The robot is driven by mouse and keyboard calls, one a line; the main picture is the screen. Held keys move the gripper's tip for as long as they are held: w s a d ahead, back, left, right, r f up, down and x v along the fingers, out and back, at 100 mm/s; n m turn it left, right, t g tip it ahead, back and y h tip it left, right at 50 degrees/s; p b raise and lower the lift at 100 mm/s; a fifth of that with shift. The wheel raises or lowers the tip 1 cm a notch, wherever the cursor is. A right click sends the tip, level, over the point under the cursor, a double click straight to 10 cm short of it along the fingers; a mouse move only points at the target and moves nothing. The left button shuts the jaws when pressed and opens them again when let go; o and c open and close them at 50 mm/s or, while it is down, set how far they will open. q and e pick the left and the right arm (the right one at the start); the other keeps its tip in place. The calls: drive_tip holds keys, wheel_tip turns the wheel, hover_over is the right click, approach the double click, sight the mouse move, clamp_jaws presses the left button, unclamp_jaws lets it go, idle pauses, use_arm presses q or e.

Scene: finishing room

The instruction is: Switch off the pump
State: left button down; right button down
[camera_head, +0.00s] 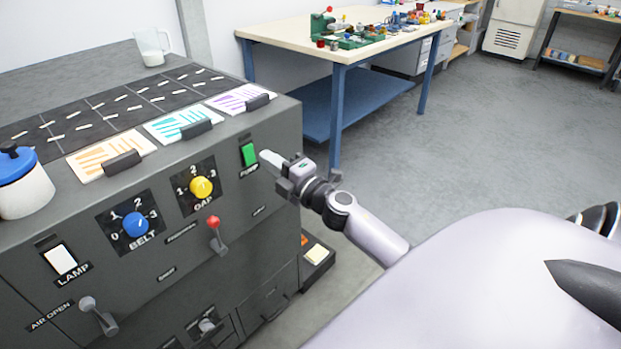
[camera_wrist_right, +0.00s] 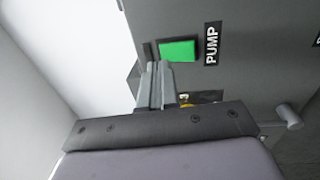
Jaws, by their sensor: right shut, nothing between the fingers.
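The pump switch (camera_head: 249,154) is a green rocker at the upper right of the grey machine's front panel, with the label PUMP beside it. In the right wrist view the green rocker (camera_wrist_right: 178,50) lies just beyond the fingertips, with its PUMP label (camera_wrist_right: 212,44) to the right. My right gripper (camera_head: 265,156) is shut and empty, its fingertips close to the right side of the rocker in the head view. In the wrist view the fingers (camera_wrist_right: 158,68) overlap the rocker's lower left edge. I cannot tell whether they touch it. My left gripper is not in view.
The panel also carries a yellow GAP knob (camera_head: 201,187), a blue BELT knob (camera_head: 135,224), a white LAMP switch (camera_head: 60,260) and a red-tipped lever (camera_head: 214,222). A blue-lidded jar (camera_head: 24,190) stands on the machine's left. Floor (camera_head: 450,150) to the right is clear.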

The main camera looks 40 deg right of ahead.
drive_tip(key=s+r, duration=0.1)
drive_tip(key=s, duration=0.8)
drive_tip(key=shift+s+d, duration=0.35)
drive_tip(key=shift+d, duration=0.1)
drive_tip(key=s+a+f+m+g+p, duration=0.1)
drive_tip(key=s+a+f+m+g, duration=0.3)
drive_tip(key=s+a+f+m, duration=0.4)
drive_tip(key=s+a+f+m+g+p, duration=0.2)
drive_tip(key=s+a+f+m+g, duration=0.3)
drive_tip(key=f, duration=0.8)
drive_tip(key=s+a+m, duration=0.3)
drive_tip(key=s, duration=0.1)
drive_tip(key=shift+a+m+y, duration=0.3)
drive_tip(key=shift+a, duration=0.05)
